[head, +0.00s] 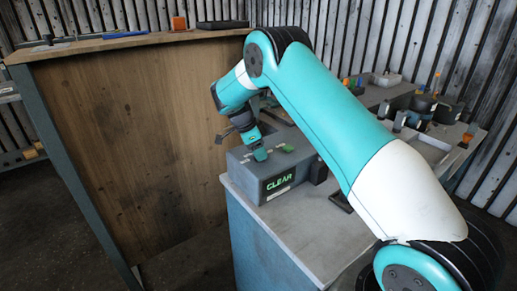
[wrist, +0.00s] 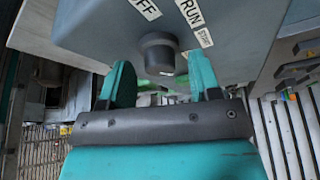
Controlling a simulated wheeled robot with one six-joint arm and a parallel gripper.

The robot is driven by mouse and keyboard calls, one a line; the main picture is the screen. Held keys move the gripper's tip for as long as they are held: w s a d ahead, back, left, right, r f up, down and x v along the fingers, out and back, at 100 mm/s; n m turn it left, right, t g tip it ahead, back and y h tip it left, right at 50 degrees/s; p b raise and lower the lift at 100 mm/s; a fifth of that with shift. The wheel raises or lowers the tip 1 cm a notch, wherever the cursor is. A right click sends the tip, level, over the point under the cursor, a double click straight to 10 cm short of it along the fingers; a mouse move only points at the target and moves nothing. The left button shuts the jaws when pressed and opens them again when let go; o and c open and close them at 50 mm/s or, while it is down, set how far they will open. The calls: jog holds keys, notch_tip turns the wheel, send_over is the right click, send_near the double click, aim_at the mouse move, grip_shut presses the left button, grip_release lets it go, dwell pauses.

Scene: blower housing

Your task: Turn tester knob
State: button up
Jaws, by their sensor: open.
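The tester is a grey box (head: 262,172) on the bench, with a lit green display reading CLEAR (head: 278,182). In the wrist view, its grey face (wrist: 225,30) carries a round dark knob (wrist: 158,50), with labels partly reading OFF, RUN and START around it. My gripper (wrist: 160,72) is open, one teal finger on each side of the knob in the picture. I cannot tell whether either finger touches it. In the head view, my gripper (head: 259,152) is low at the tester's top, and the knob is not distinguishable there.
The grey bench top (head: 300,225) is bare in front of the tester. A tray (head: 428,148) and several small containers stand at the right, partly behind my arm. A tall wooden panel (head: 130,140) with a shelf top stands at the left.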

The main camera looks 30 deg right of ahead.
jog(key=shift+f, duration=0.2)
jog(key=shift+c, duration=0.2)
jog(key=c, duration=0.9)
